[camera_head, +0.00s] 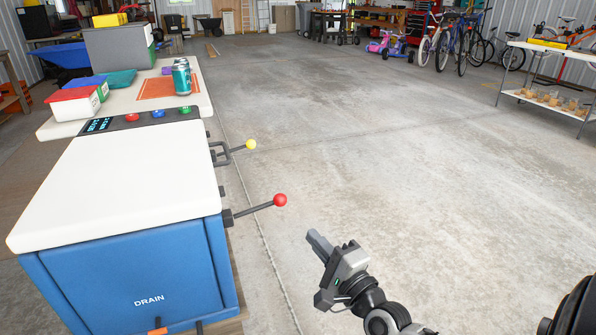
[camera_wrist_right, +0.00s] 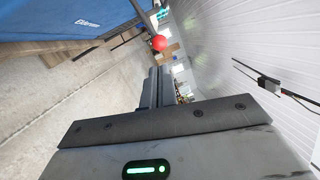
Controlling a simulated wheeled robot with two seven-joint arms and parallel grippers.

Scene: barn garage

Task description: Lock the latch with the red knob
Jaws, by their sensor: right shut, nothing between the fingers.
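The red knob (camera_head: 280,200) is on the end of a dark lever that sticks out to the right from the side of the blue cabinet (camera_head: 130,262). It also shows in the right wrist view (camera_wrist_right: 159,43), above the fingers. A second lever with a yellow knob (camera_head: 250,145) is farther back on the same side. My right gripper (camera_head: 318,243) is to the right of and nearer than the red knob, apart from it. Its fingers are shut and empty, pointing toward the upper left. My left gripper is not in view.
The cabinet's white top (camera_head: 130,185) is bare. A control strip with coloured buttons (camera_head: 158,114) lies behind it, then a counter with a can (camera_head: 181,78) and boxes. Open concrete floor (camera_head: 400,140) lies to the right. A white shelf table (camera_head: 552,48) stands at the far right.

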